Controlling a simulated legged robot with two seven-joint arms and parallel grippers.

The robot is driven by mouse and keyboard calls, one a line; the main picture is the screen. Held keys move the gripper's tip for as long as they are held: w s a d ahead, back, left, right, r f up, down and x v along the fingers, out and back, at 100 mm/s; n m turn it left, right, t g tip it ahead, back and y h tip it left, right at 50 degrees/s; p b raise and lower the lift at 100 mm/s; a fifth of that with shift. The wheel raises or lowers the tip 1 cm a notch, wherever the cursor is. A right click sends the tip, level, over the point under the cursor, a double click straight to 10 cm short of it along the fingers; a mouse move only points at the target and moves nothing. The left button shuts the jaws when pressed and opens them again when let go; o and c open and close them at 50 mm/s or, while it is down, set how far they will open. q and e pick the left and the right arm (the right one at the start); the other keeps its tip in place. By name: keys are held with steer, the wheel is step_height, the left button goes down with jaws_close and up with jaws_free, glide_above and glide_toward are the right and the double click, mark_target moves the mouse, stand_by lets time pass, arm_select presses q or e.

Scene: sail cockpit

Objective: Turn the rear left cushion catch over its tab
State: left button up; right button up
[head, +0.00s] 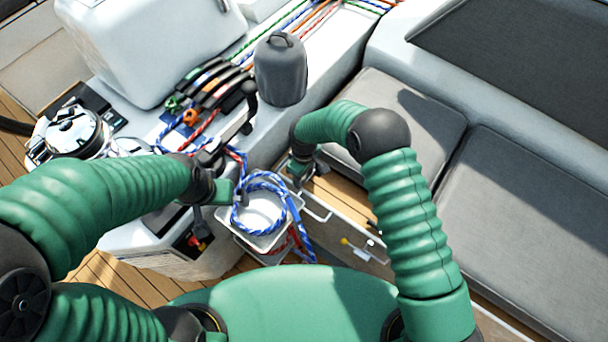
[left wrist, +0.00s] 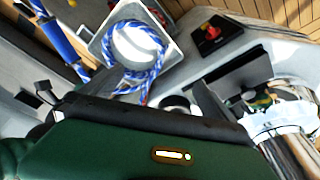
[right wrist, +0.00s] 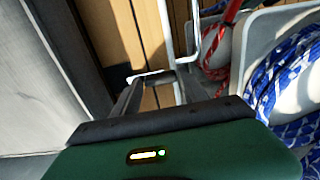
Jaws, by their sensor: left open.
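I cannot pick out the rear left cushion catch or its tab with certainty. Grey seat cushions (head: 400,112) lie at the right in the head view. My right gripper (head: 300,170) points down beside the near left cushion's edge. In the right wrist view its fingers (right wrist: 156,88) stand apart, with a thin white fitting (right wrist: 150,76) and wood planks showing at the tips. I cannot tell whether they touch the fitting. My left gripper (head: 218,190) is open beside the coiled blue rope. Its spread fingers show in the left wrist view (left wrist: 125,100).
A white bin (head: 270,240) holds blue-white rope (head: 262,190) between my grippers; red rope hangs beside it. A grey-covered winch (head: 281,70), rope clutches (head: 212,85) and a bare winch (head: 75,130) stand behind. A yellow knob (head: 345,241) sits on the bench front.

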steer(key=shift+o, duration=1.2)
steer(key=shift+s, duration=0.1)
step_height(320, 180, up, 17)
steer(key=p, duration=0.2)
steer(key=shift+f, duration=0.15)
